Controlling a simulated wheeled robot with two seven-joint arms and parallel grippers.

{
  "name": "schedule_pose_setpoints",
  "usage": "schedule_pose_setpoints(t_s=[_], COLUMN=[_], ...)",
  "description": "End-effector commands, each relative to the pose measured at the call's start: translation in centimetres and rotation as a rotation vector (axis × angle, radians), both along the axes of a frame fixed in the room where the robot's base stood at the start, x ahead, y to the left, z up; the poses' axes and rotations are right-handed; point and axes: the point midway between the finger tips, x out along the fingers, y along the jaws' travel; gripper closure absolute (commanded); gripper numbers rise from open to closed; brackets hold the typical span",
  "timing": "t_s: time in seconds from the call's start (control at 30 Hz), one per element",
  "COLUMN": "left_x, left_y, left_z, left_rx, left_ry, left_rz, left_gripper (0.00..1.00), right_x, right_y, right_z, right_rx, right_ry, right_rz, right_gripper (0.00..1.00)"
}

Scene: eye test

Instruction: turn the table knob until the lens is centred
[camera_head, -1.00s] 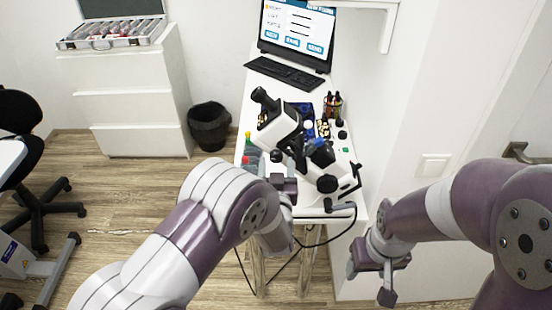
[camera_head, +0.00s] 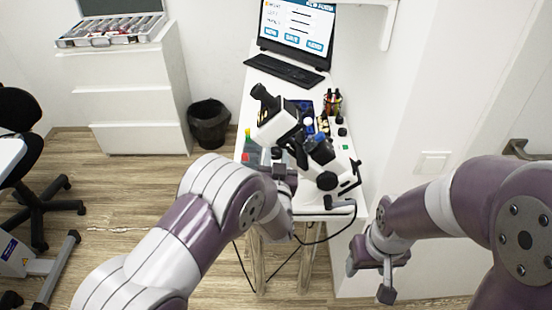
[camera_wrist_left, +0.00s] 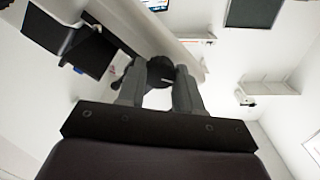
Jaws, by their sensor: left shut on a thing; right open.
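The lens instrument (camera_head: 272,124), white and black like a bench microscope, stands on a narrow white table (camera_head: 264,88). My left gripper (camera_head: 284,174) is at the instrument's near left side. In the left wrist view its two grey fingers (camera_wrist_left: 159,92) are shut on a dark round knob (camera_wrist_left: 160,70), which I take to be the table knob. In the head view the gripper hides this knob. A black round part (camera_head: 327,181) and a black lever (camera_head: 356,170) show on the instrument's right side. My right gripper (camera_head: 370,279) is open and empty, low at the right. I cannot see the lens itself.
A black cable (camera_head: 325,236) hangs at the near edge. A white wall (camera_head: 432,110) is close on the right; a bin (camera_head: 209,125) stands left.

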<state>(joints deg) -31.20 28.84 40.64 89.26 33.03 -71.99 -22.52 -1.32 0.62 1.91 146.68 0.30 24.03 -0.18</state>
Motion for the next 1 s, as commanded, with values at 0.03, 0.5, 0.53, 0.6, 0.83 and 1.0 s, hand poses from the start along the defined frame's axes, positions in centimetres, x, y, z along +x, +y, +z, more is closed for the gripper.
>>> schedule_pose_setpoints(t_s=[0.03,0.5,0.53,0.6,0.83,1.0], left_x=[0.0,0.0,-0.1,-0.5,-5.8,-10.1], left_y=[0.0,0.0,0.0,0.0,-0.1,-0.1], left_z=[-0.1,0.0,0.0,-0.1,-0.2,-0.1], left_rx=[0.0,-0.002,-0.002,-0.002,-0.001,-0.001], left_ry=[0.001,0.001,0.001,0.001,0.002,0.001], left_rz=[0.0,-0.001,-0.001,-0.001,-0.005,-0.005], left_gripper=[0.96,0.4,0.4,0.4,0.4,0.4], right_x=[0.0,0.0,0.0,0.0,0.0,0.0], right_y=[0.0,0.0,0.0,0.0,0.0,0.0], right_z=[0.0,0.0,0.0,-0.1,-0.9,-1.4], right_rx=[0.0,0.0,0.0,0.0,0.0,0.0], right_ry=[0.0,0.0,0.0,0.0,0.0,0.0], right_rz=[0.0,0.0,0.0,0.0,0.0,0.0], right_gripper=[0.4,0.4,0.4,0.4,0.4,0.4])
